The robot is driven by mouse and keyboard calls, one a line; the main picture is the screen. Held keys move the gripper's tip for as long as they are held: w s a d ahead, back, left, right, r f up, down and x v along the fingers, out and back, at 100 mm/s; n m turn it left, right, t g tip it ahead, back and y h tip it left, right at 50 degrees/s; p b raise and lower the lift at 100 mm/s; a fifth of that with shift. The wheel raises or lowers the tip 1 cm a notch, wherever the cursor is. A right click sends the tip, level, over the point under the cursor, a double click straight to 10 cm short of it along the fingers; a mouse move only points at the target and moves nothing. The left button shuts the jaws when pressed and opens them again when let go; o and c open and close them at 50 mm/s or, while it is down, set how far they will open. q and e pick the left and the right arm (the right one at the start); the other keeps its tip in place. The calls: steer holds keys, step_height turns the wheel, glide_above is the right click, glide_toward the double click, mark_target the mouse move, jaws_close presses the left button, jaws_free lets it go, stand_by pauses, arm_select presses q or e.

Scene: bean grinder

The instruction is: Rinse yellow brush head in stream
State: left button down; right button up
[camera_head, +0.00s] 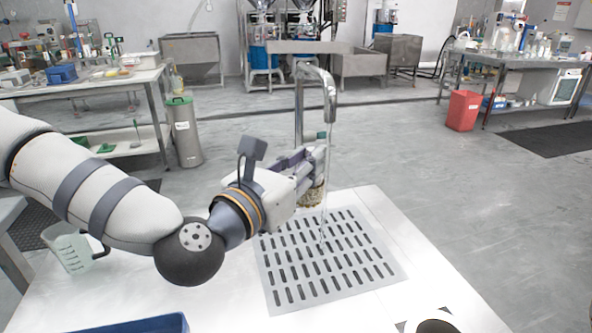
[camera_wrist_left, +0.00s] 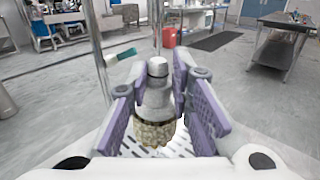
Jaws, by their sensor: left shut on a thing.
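My left gripper (camera_head: 308,165) is shut on a brush, with its purple-grey fingers on either side of the pale handle (camera_wrist_left: 157,92). The brush is roughly upright. Its mottled yellow-brown head (camera_head: 312,195) hangs below the fingers and also shows in the left wrist view (camera_wrist_left: 155,133). A metal tap (camera_head: 299,100) arches over the gripper. A thin clear water stream (camera_head: 324,205) falls from its spout to the slotted drain plate (camera_head: 290,304). The head is at or right beside the stream; I cannot tell whether water strikes it. My right gripper is not in view.
The white counter (camera_head: 372,208) around the drain is mostly clear. A clear measuring jug (camera_head: 70,252) stands at its left, and a blue tray (camera_head: 150,326) at the front edge. A red bin (camera_head: 463,110) and a grey canister (camera_head: 184,135) stand on the floor beyond.

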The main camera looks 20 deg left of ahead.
arm_select(q)
steer(key=b+x, duration=0.1)
steer(key=x, duration=0.6)
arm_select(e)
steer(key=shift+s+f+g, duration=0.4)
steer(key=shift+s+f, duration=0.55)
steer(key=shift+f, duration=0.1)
arm_select(q)
steer(key=shift+f, duration=0.1)
stand_by(1.1)
